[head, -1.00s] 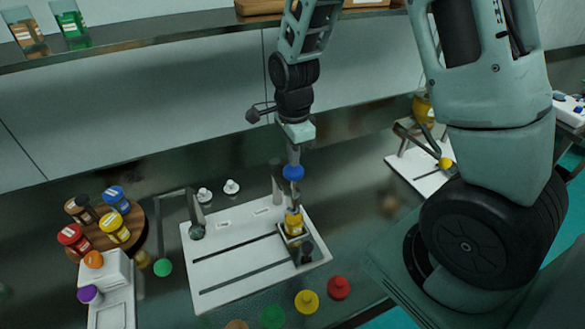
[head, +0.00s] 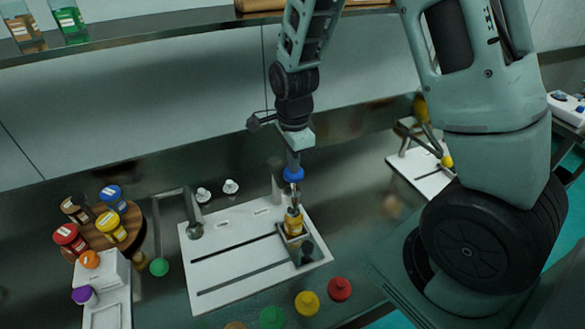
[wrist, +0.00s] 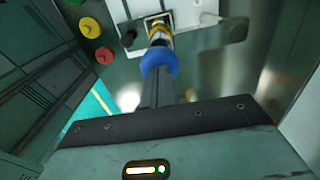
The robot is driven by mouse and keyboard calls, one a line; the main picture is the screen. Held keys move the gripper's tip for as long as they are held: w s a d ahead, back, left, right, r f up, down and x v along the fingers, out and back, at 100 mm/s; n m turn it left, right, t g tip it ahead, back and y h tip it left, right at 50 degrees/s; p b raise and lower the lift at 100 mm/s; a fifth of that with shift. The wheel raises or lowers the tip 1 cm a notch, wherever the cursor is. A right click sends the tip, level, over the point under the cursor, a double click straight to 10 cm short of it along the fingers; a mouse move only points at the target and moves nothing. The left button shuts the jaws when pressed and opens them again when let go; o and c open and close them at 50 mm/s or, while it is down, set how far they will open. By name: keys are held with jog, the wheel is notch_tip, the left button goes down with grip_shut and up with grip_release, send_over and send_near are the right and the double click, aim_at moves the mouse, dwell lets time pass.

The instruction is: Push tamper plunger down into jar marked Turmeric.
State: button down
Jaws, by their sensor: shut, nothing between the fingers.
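A jar with a yellow label (head: 294,222) stands upright in a holder on the right part of the white board. Its label text is too small to read. A blue knob (head: 293,174), seemingly the plunger's top, is above the jar, with a narrow metallic part between them. My gripper (head: 292,160) points down, shut and empty, its tips at the top of the knob. In the wrist view the blue knob (wrist: 160,62) is just beyond my fingers, in line with the yellow jar (wrist: 160,32), and hides part of it. Actual contact is hard to tell.
The white board (head: 215,268) has two dark slots. A round wooden stand (head: 130,222) with several coloured jars is at left. Green, yellow (head: 307,303) and red knobs (head: 340,288) lie along the front. A metal post (head: 194,215) stands at the board's left.

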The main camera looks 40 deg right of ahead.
jog(key=shift+f+b, duration=1.25)
jog(key=shift+f, duration=0.8)
jog(key=shift+r, duration=0.2)
notch_tip(320, 180, up, 11)
jog(key=p, duration=1)
jog(key=s+a+n+b, duration=1.1)
jog(key=s+a+n, duration=0.7)
jog(key=n, duration=1)
jog(key=s, duration=0.3)
jog(key=shift+a+r+y, duration=0.2)
jog(key=shift+r+y, duration=0.1)
jog(key=shift+r, duration=0.05)
